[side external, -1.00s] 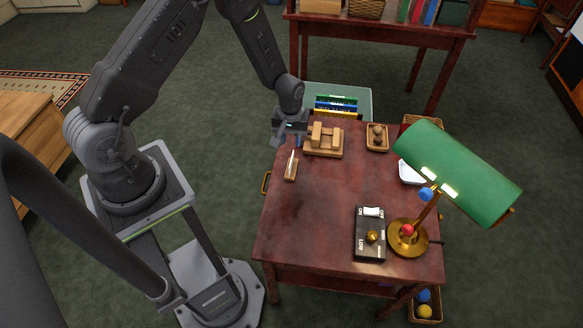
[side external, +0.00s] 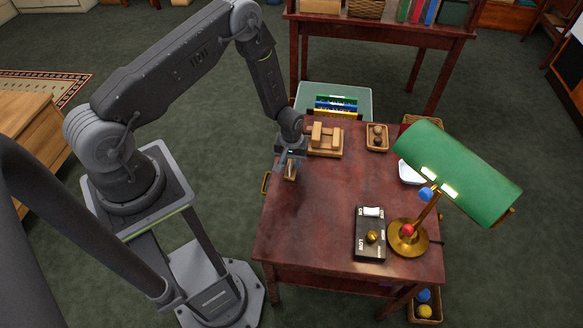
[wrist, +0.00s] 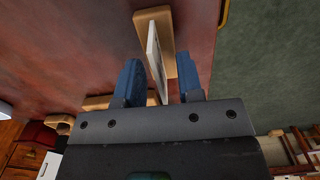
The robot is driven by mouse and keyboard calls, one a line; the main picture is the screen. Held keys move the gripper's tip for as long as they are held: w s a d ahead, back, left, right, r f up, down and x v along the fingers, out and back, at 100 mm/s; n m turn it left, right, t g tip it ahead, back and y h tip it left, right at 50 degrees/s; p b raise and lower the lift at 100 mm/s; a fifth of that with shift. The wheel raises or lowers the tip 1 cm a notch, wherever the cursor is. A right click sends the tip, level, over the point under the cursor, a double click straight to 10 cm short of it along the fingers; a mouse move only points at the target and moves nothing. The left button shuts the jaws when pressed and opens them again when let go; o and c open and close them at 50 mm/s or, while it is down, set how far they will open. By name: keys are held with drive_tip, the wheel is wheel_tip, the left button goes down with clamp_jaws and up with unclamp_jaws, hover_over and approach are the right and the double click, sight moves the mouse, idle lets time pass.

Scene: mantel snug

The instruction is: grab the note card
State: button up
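The note card (wrist: 153,42) is a thin white card standing on edge in a small wooden holder (wrist: 165,25) on the desk. In the wrist view my gripper (wrist: 158,66) is open, with one blue finger on each side of the card. In the side view my gripper (side external: 290,162) is over the holder (side external: 290,174) near the desk's left edge and hides the card. I cannot tell the exact height of the fingertips.
A wooden block stand (side external: 325,142) is close behind my gripper. A wooden tray (side external: 377,138) with dark items stands right of it. A green lamp (side external: 455,170) and a black switch box (side external: 370,235) are on the right and front. The desk's middle (side external: 330,195) is clear.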

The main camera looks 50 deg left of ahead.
clamp_jaws()
drive_tip(key=shift+r, duration=0.1)
idle(0.4)
